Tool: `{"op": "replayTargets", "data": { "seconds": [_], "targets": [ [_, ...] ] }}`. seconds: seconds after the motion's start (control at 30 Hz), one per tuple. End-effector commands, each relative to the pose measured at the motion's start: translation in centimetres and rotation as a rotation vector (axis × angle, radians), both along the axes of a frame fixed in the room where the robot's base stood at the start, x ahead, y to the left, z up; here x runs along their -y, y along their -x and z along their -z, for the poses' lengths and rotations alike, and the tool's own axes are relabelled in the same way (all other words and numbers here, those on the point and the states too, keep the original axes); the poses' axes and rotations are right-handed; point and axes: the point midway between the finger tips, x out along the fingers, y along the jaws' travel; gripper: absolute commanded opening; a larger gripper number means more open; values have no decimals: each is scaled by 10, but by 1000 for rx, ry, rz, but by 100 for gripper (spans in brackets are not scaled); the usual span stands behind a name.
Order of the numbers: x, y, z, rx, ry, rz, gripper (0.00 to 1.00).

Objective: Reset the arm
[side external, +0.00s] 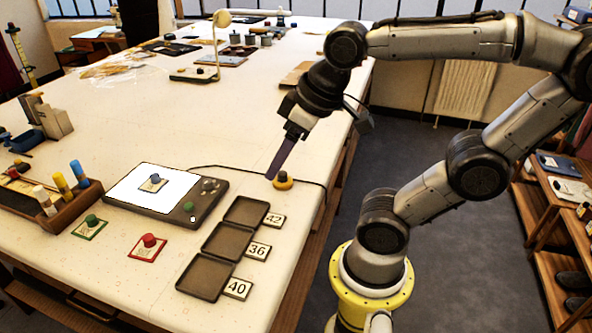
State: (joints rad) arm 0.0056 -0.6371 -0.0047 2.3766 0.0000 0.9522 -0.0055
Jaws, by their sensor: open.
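My gripper (272,176) hangs at a tilt over the near right part of the long cream table (130,215), its fingers pointing down and left. It is open, with nothing seen between the fingers; from this side they overlap. The tips are just above or beside a small yellow, dark-topped knob (283,183) near the table's right edge. I cannot tell whether they touch it. My arm is stretched out from its yellow base beside the table.
Three trays (204,277) with number cards stand in front. A light panel (153,188) carries a blue-topped piece. Green (91,222) and red (149,244) knobs sit on cards. A wooden rack (46,208) holds bottles. A lamp (221,18) stands farther back. A cable runs behind the panel.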

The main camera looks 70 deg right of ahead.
Motion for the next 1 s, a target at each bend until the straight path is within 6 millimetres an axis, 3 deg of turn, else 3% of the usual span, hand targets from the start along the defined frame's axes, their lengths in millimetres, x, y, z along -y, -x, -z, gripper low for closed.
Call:
{"op": "replayTargets", "data": {
  "seconds": [0.1,0.2,1.0],
  "targets": [
    [-1,20,17,28,-2,-1,60],
    [-1,26,24,38,-2,0,60],
    [-1,26,24,37,-2,0,60]
  ]
}}
